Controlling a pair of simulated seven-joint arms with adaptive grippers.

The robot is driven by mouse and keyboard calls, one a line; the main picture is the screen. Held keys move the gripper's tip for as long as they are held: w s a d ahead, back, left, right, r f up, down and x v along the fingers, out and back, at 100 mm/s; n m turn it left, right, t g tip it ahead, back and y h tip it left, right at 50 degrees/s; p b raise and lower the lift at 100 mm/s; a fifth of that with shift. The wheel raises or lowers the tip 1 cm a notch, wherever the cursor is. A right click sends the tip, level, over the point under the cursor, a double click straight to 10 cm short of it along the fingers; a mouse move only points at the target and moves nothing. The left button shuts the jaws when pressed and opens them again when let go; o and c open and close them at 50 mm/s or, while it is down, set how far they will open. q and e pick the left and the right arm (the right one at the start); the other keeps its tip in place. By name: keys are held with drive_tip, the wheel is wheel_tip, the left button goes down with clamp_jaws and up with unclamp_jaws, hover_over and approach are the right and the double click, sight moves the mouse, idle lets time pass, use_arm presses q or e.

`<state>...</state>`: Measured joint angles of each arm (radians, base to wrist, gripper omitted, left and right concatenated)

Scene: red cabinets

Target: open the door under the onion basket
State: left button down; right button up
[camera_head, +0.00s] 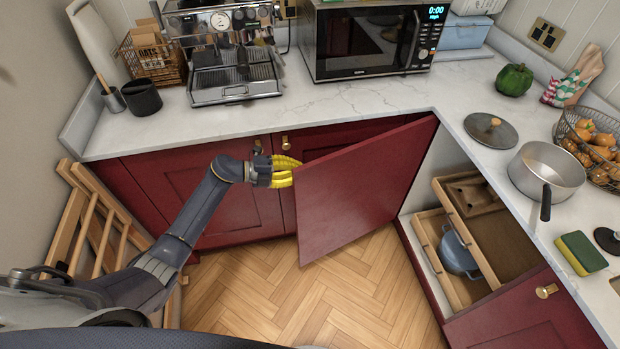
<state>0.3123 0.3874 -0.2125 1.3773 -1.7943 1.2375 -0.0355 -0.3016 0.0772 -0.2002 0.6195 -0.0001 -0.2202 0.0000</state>
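The onion basket (561,133) is a wire basket of onions on the right counter. Below that counter a cabinet stands open, with wooden pull-out drawers (429,233) showing inside. A red door (355,190) with a plain flat face stands swung out in the middle, its far right edge near the counter corner. My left gripper (287,171), with yellow fingers, is at that door's free left edge, close to it. Part of the fingers may be hidden by the door, so contact and finger opening are unclear. My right gripper is not in view.
Another red front (515,322) with a brass knob (546,291) is at the lower right. Closed red cabinets (215,195) line the back. A wooden rack (88,225) leans at the left. The wood floor (300,285) is clear. A saucepan (540,172) sits on the right counter.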

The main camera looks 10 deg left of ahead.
use_arm(q)
drive_tip(key=c, duration=1.4)
unclamp_jaws()
drive_tip(key=shift+c, duration=0.2)
drive_tip(key=shift+a, duration=0.1)
drive_tip(key=v, duration=1.2)
